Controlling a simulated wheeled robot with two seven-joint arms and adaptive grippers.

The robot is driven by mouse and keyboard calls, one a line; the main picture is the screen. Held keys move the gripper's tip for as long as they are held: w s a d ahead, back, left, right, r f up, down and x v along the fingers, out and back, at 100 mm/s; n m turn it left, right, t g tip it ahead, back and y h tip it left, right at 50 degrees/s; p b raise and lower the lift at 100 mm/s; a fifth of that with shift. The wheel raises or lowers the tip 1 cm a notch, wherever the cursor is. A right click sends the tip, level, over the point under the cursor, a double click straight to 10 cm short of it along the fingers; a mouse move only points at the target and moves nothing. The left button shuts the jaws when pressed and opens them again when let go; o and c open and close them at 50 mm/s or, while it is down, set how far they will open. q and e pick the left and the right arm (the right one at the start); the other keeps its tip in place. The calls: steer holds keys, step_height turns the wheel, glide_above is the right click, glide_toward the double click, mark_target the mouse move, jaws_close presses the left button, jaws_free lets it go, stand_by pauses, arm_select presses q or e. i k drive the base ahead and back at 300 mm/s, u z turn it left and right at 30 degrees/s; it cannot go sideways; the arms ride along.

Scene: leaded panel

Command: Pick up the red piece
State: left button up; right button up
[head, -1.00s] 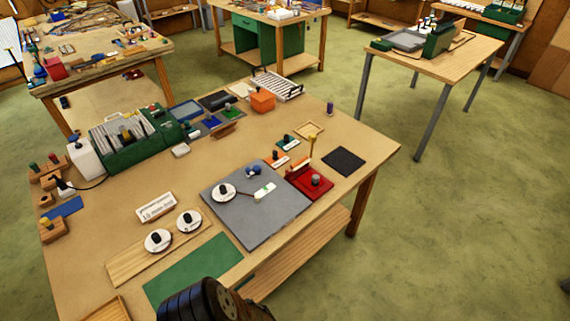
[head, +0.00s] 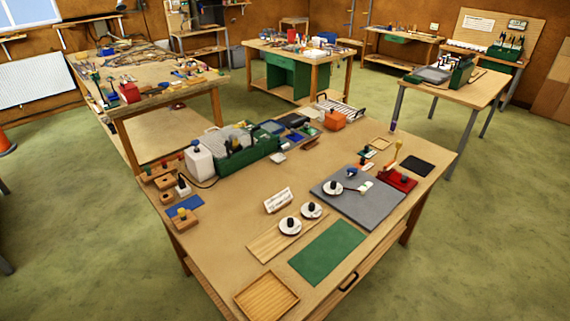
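A red flat block (head: 401,181) with a dark knob on top lies at the right of the near bench, just beyond the grey mat (head: 362,208). A yellow-tipped upright stands at its back edge. I cannot tell whether this block is the red piece or a holder for it. Small blue (head: 352,174) and green (head: 367,153) knobbed pieces lie to its left. Neither of my grippers is in view.
Green floor is open to the right.

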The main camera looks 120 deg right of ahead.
mark_target(403, 180)
steer(key=i, duration=0.85)
steer(key=z, duration=2.85)
steer(key=i, duration=1.5)
steer(key=z, duration=2.4)
steer(key=i, duration=0.45)
steer(key=z, duration=0.35)
